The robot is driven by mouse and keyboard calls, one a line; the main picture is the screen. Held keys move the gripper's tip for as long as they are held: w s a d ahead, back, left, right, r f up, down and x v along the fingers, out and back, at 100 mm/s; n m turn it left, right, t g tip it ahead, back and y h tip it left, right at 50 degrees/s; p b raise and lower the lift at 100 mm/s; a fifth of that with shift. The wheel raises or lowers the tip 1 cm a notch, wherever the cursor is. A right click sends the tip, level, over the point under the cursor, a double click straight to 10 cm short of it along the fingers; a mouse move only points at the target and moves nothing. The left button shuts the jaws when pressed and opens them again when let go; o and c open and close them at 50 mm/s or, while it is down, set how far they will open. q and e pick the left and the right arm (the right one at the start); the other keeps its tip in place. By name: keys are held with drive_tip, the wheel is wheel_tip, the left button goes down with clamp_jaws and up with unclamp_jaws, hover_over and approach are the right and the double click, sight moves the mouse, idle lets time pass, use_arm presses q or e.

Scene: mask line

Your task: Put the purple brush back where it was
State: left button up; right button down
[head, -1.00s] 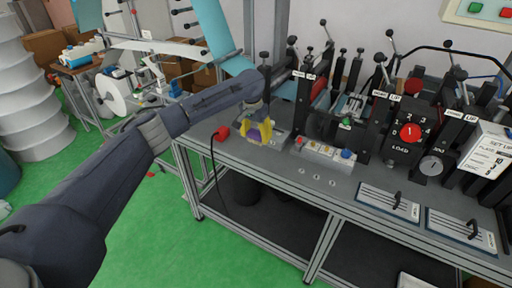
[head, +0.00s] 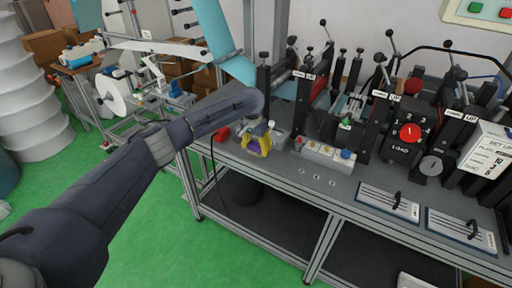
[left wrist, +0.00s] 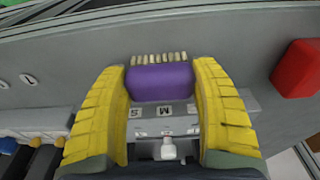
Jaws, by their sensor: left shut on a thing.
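The purple brush (left wrist: 160,82) with pale bristles is between the yellow fingers of my left gripper (left wrist: 160,70) in the left wrist view, and the gripper is shut on it. The bristles point toward the top of that picture. In the head view my left gripper (head: 256,146) is over the left end of the grey bench, with a little purple between its fingers. A grey plate marked with letters, S and M among them (left wrist: 165,126), lies beyond the brush between the fingers. Whether the brush touches the bench I cannot tell. My right gripper is not in view.
A red block (head: 221,134) with a black cable sits at the bench's left edge, beside my gripper. A button box (head: 325,154) stands to the right. Black posts and levers crowd the back.

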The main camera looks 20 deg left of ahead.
sight(254, 146)
use_arm(q)
drive_tip(key=shift+f, duration=0.15)
drive_tip(key=o, duration=1)
drive_tip(key=shift+o, duration=0.2)
wheel_tip(254, 146, up, 12)
drive_tip(key=s, duration=0.1)
drive_tip(key=shift+s+a, duration=0.2)
drive_tip(key=shift+s, duration=0.2)
